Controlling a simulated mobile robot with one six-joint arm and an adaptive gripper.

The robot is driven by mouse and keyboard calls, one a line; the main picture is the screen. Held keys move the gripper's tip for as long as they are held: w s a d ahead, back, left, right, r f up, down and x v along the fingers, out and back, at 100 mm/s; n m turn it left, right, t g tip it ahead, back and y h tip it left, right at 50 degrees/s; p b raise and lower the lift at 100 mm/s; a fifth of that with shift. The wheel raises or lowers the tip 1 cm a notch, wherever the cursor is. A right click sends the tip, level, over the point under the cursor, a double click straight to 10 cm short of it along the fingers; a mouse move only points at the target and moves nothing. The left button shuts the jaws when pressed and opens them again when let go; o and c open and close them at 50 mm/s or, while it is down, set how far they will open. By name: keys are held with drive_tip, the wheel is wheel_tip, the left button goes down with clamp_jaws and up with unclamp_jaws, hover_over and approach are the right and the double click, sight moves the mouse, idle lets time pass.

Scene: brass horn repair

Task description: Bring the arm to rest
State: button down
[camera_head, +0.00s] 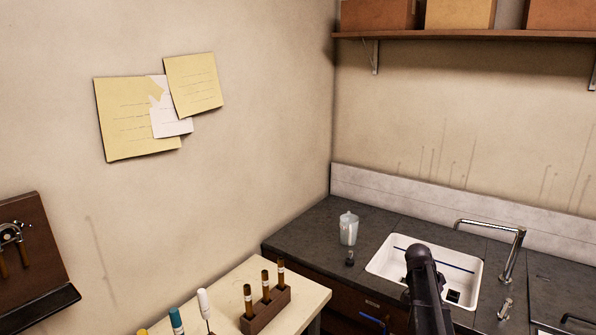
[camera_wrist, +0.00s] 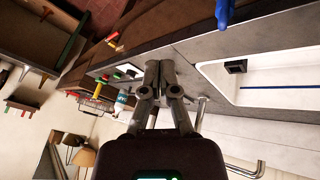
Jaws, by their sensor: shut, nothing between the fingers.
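My gripper (camera_wrist: 160,72) shows in the wrist view with its two grey fingers together at the tips and nothing between them. It hangs in front of the dark counter edge, left of the white sink in that picture. In the head view my dark arm (camera_head: 425,285) rises from the bottom edge and covers part of the white sink (camera_head: 385,257). I cannot make out the fingertips there.
A wooden rack (camera_head: 265,312) with brown vials stands on the pale bench. A shelf (camera_head: 470,36) with boxes hangs above.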

drive_tip(key=s+a+n+y, duration=0.2)
drive_tip(key=s+a+n, duration=0.2)
drive_tip(key=a, duration=0.5)
drive_tip(key=s+a+f+n+t+y, duration=0.1)
drive_tip(key=s+a+n, duration=0.4)
drive_tip(key=a, duration=0.5)
drive_tip(key=s+a+f+n+t+y, duration=0.1)
drive_tip(key=s+a+n, duration=0.4)
drive_tip(key=a, duration=0.5)
drive_tip(key=shift+s+a+f+n+y, duration=0.2)
drive_tip(key=shift+n+y, duration=0.3)
drive_tip(key=shift+y, duration=0.3)
